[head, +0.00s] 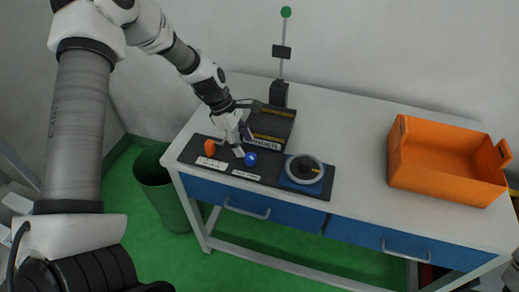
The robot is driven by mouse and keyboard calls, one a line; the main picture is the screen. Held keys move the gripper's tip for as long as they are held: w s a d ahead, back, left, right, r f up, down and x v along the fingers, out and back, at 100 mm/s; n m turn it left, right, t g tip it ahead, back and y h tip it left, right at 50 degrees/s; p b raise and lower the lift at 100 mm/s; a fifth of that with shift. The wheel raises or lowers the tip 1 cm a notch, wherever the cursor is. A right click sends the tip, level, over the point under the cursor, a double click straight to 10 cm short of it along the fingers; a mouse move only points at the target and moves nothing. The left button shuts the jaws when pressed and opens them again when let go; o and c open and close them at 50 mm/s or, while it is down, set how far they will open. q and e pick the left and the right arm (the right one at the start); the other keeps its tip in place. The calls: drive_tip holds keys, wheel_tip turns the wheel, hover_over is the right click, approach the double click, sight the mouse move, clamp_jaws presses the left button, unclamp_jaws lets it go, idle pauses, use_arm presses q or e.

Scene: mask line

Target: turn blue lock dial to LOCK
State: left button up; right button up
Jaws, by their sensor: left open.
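The blue lock dial (251,159) is a small round knob on a dark panel (320,191) at the front left of the table. A white label (246,174) lies in front of it, its text too small to read. My left gripper (240,150) is open, pointing down just behind and to the left of the blue dial. Whether a finger touches the dial cannot be told. At the right edge, a dark piece that may be part of my right arm shows, but its gripper does not.
An orange knob (210,147) sits left of the blue dial. A round grey dial (304,169) on a blue base is to its right. A black box (271,124) and a pole with a green ball (286,12) stand behind. An orange crate (447,191) is at right; the middle table is clear.

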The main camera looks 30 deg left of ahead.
sight(249, 156)
use_arm(q)
drive_tip(key=shift+s+d+f, duration=0.25)
drive_tip(key=shift+d+f, duration=0.25)
drive_tip(key=shift+f, duration=0.05)
drive_tip(key=shift+s+d+f, duration=0.25)
drive_tip(key=shift+d+f, duration=0.2)
drive_tip(key=shift+f, duration=0.1)
drive_tip(key=shift+w+d+f+b, duration=0.15)
drive_tip(key=shift+w+f+b, duration=0.1)
drive_tip(key=shift+f, duration=0.2)
drive_tip(key=shift+w+d+f+b, duration=0.1)
drive_tip(key=shift+w+f, duration=0.1)
drive_tip(key=shift+f, duration=0.25)
drive_tip(key=shift+w+a+f, duration=0.1)
drive_tip(key=shift+w+f, duration=0.05)
drive_tip(key=shift+s+r, duration=0.2)
drive_tip(key=shift+s, duration=0.05)
drive_tip(key=c, duration=0.4)
drive_tip(key=shift+s+r, duration=0.1)
drive_tip(key=c, duration=0.5)
drive_tip(key=shift+c, duration=1.2)
use_arm(e)
drive_tip(key=shift+s+d+f, duration=0.15)
drive_tip(key=shift+s+f, duration=0.15)
drive_tip(key=shift+f, duration=0.05)
